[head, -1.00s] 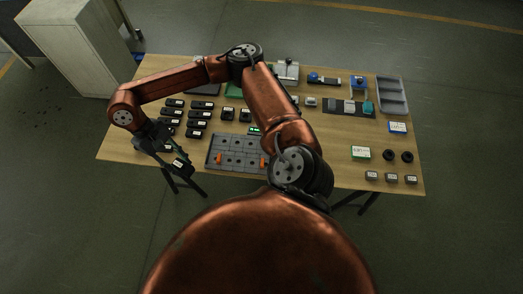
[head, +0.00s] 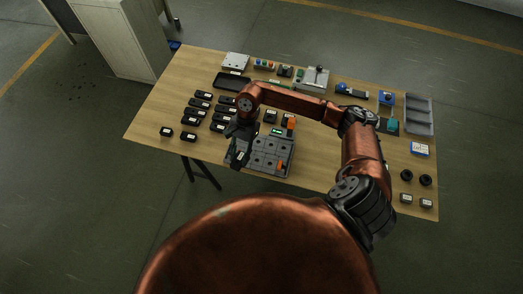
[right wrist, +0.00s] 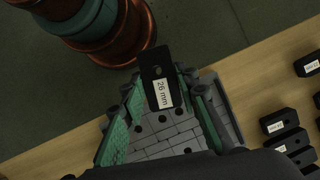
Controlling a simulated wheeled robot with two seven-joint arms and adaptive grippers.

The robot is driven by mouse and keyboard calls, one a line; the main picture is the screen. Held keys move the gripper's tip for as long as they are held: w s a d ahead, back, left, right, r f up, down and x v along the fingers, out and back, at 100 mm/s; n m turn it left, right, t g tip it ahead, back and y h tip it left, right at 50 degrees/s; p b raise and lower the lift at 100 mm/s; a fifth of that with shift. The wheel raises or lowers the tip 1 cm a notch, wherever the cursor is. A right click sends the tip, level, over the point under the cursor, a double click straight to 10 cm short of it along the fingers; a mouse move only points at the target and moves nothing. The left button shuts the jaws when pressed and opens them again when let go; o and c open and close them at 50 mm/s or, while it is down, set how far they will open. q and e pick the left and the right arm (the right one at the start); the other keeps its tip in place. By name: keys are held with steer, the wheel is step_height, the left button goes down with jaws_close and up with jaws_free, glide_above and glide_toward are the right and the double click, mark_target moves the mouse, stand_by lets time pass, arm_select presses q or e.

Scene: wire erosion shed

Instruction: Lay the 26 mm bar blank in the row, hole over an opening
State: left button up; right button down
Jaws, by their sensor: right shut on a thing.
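The 26 mm bar blank (right wrist: 159,88) is black with a white label and a small hole near its far end in the right wrist view. My right gripper (right wrist: 160,98) is shut on it, with a green-padded finger on each side. In the head view my right gripper (head: 238,142) is at the left end of the grey fixture (head: 268,157), which has dark openings and orange clamps. The fixture also shows beneath the blank in the right wrist view (right wrist: 165,140). I cannot tell whether the blank touches it. My left gripper is not in view.
Several other labelled black blanks (head: 195,112) lie on the table left of the fixture. An orange clamp (head: 291,123) stands at its back. Black rings (head: 425,180) and a grey tray (head: 418,115) are at the right.

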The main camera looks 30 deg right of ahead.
steer(key=d+f+m+t, duration=0.1)
steer(key=m, duration=0.1)
steer(key=d+f+m+t+p, duration=0.1)
steer(key=m, duration=0.2)
steer(key=d+f+m+t, duration=0.1)
steer(key=m, duration=0.2)
steer(key=shift+w+f, duration=0.1)
steer(key=shift+f, duration=0.05)
steer(key=d+m+t, duration=0.1)
steer(key=d+m, duration=0.1)
steer(key=d+f+m+p, duration=0.1)
steer(key=d+m, duration=0.1)
steer(key=m, duration=0.1)
steer(key=d+f+m+t+h, duration=0.1)
steer(key=d+m, duration=0.1)
steer(key=shift+d+f+t, duration=0.2)
steer(key=shift+t, duration=0.1)
steer(key=shift+d+f+m, duration=0.1)
steer(key=shift+f+m, duration=0.1)
steer(key=shift+m, duration=0.2)
arm_select(q)
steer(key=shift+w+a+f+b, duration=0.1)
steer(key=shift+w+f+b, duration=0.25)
steer(key=shift+b, duration=1.35)
arm_select(e)
steer(key=shift+f, duration=2.55)
